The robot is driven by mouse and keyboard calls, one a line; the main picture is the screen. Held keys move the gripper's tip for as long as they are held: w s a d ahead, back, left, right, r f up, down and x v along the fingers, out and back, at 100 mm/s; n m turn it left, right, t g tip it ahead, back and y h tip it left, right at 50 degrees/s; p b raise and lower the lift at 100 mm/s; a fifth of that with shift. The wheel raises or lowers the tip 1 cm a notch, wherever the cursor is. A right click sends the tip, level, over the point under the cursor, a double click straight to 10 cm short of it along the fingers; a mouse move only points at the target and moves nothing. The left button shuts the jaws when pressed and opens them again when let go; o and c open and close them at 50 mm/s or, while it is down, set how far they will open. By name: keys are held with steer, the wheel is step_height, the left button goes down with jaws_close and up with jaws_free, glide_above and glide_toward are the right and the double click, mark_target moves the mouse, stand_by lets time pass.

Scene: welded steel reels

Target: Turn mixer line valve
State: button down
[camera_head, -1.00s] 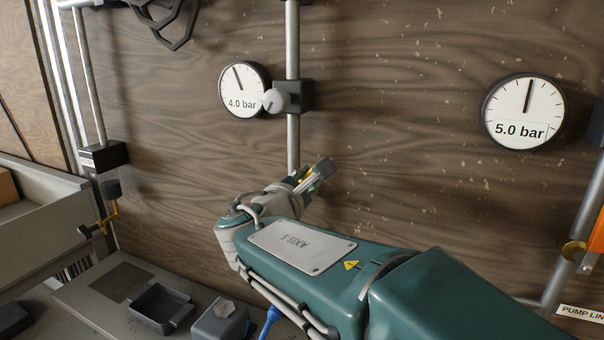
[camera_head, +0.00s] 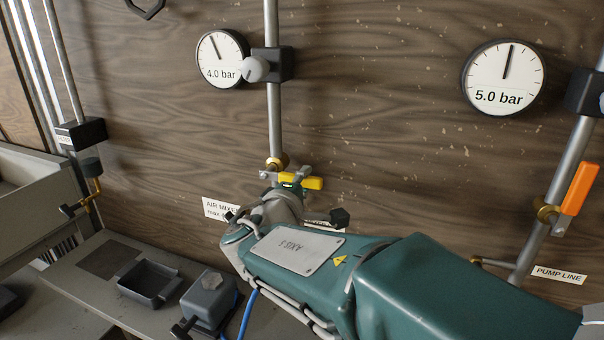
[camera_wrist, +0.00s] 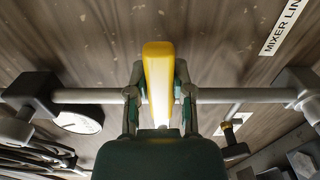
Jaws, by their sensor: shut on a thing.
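The mixer line valve has a yellow handle (camera_head: 315,183) on a brass body (camera_head: 277,163) at the lower part of the middle vertical pipe (camera_head: 274,110). The handle lies across the pipe, pointing right in the head view. In the wrist view the yellow handle (camera_wrist: 158,70) also stands crosswise to the pipe (camera_wrist: 225,96). My gripper (camera_head: 291,183) is at the handle, with one finger on each side of it in the wrist view, shut on it. My wrist and arm hide part of the label (camera_head: 219,207) below the valve.
A gauge (camera_head: 221,59) reading 4.0 bar is beside the middle pipe; a 5.0 bar gauge (camera_head: 503,78) is at right. An orange handle (camera_head: 579,189) is on the pump line pipe. Grey boxes (camera_head: 209,297) and a tray (camera_head: 150,280) lie on the bench below.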

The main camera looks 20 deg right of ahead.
steer(key=shift+f+m, duration=0.3)
steer(key=shift+f, duration=0.2)
steer(key=shift+c, duration=2.4)
jaws_free()
steer(key=shift+s, duration=0.1)
steer(key=shift+a, duration=0.15)
steer(key=v, duration=1.2)
